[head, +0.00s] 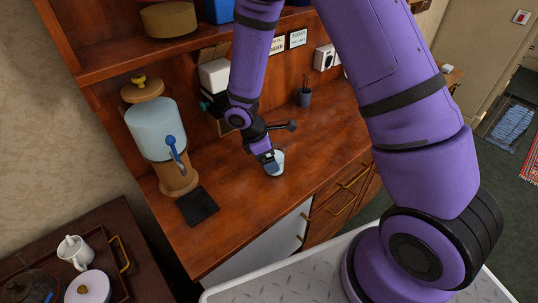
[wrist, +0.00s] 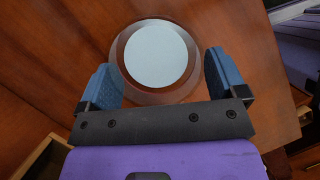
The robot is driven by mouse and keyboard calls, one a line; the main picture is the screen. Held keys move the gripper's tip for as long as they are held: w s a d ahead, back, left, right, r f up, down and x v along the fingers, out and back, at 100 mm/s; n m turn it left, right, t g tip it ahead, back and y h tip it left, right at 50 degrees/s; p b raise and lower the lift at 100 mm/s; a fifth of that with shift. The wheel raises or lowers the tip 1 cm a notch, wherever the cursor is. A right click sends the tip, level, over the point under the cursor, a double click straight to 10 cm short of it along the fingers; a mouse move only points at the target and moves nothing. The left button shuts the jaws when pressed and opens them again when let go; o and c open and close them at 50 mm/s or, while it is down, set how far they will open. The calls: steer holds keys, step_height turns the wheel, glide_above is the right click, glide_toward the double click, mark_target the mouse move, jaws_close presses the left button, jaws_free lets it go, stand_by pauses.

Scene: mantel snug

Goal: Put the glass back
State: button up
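The glass (wrist: 157,55) is clear and round, with a pale disc inside, seen from above in the wrist view. In the head view the glass (head: 276,163) shows as a small pale shape on or just above the wooden counter. My gripper (wrist: 159,72) has its two blue fingers on either side of the glass, spread about as wide as it. I cannot tell whether the fingers press on it. In the head view my gripper (head: 268,160) points down at the glass and partly hides it.
A drink dispenser (head: 155,130) with a blue tap stands left on the counter (head: 235,210), a dark square mat (head: 198,206) before it. A dark cup (head: 304,97) stands behind. A tray with a white jug (head: 75,252) is at lower left. The counter's front is clear.

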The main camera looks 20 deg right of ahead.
steer(key=v, duration=0.8)
steer(key=shift+d, duration=0.2)
steer(key=s+d+r+m+t+y, duration=0.1)
steer(key=s+d+r+m, duration=0.15)
steer(key=r, duration=0.45)
steer(key=s+d+r+m+t, duration=0.1)
steer(key=s+d+r+m, duration=0.15)
steer(key=r, duration=0.35)
steer(key=s+d+r+m+t+y, duration=0.1)
steer(key=s+d+r+m, duration=0.15)
steer(key=r, duration=0.45)
steer(key=s+d+r+m+t+y, duration=0.1)
steer(key=s+d+r+m+t, duration=0.1)
steer(key=s+r+m, duration=0.2)
steer(key=s+d+r+m+t+y, duration=0.1)
steer(key=s+r+m+t, duration=0.1)
steer(key=s+r+m, duration=0.2)
steer(key=shift+s+d+r, duration=0.4)
steer(key=shift+s+r, duration=1.1)
steer(key=shift+s, duration=2.05)
